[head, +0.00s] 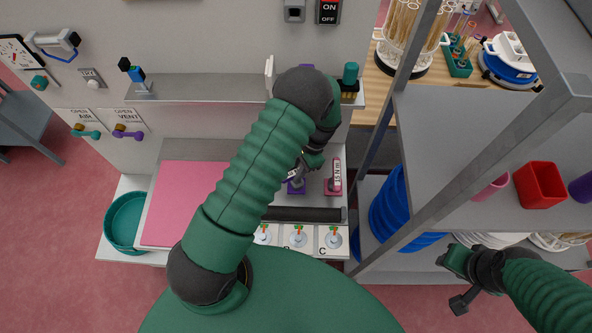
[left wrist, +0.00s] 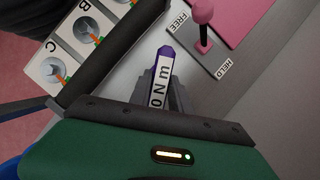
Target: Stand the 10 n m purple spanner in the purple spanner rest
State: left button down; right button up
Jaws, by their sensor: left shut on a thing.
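My left gripper (head: 304,168) is shut on the purple spanner, reaching down at the back of the bench. In the left wrist view the purple spanner (left wrist: 163,72) shows between the fingers, with a white label reading "0 N m"; the rest of the label is hidden. In the head view a purple piece (head: 297,187), seemingly the purple rest, shows just below the gripper. My arm and hand cover much of it, so I cannot tell whether the spanner touches or sits in it. My right gripper (head: 455,268) is at the lower right, away from the bench.
A pink spanner (head: 336,172) labelled 15 N m stands in its pink rest (head: 333,189) close to the right. A pink mat (head: 185,200) is at left; a grey shelf rack (head: 465,140) stands right.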

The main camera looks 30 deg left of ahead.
pick_arm(q)
jog(key=c, duration=1.1)
grip_release()
jog(key=shift+a, duration=0.1)
